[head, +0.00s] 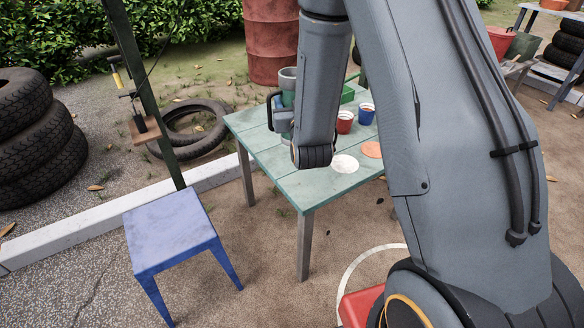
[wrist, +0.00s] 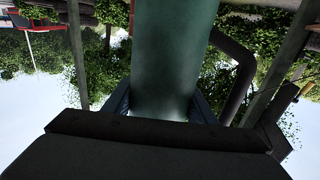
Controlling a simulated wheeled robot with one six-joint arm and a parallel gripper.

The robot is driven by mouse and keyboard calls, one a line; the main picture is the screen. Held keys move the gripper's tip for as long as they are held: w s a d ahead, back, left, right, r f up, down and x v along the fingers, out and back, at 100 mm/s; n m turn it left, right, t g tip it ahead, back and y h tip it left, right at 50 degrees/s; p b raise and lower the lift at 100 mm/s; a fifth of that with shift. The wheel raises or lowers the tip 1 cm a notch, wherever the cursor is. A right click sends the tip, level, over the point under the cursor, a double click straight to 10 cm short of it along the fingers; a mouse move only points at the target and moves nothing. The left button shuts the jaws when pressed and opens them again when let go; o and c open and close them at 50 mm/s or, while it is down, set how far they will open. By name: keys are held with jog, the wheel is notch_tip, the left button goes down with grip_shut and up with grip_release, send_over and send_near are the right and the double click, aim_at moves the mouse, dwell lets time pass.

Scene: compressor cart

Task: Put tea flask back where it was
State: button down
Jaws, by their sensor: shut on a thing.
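The tea flask (head: 288,98) is a green cylinder with a grey top, at the far left part of the green table (head: 262,150), partly hidden behind my arm. My gripper (head: 282,121) is shut around its side. In the wrist view the green flask body (wrist: 168,55) stands between my two fingers (wrist: 163,108), and its handle curves out at the right. I cannot tell whether the flask's base touches the table. A white disc (head: 344,164) and an orange disc (head: 371,149) lie flat on the tabletop.
A red cup (head: 345,122), a blue cup (head: 366,114) and a green box (head: 347,95) stand at the back of the table. A blue stool (head: 168,229) stands in front left. A green post (head: 140,80) rises left of the table. A red barrel (head: 270,40) stands behind.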

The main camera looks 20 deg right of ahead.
jog(key=shift+w+f+b, duration=0.1)
jog(key=shift+f+b, duration=0.6)
jog(key=shift+f, duration=4.3)
jog(key=c, duration=0.8)
grip_release()
jog(key=shift+o, duration=0.2)
jog(key=s, duration=1.2)
jog(key=shift+a, duration=0.45)
jog(key=shift+s, duration=0.1)
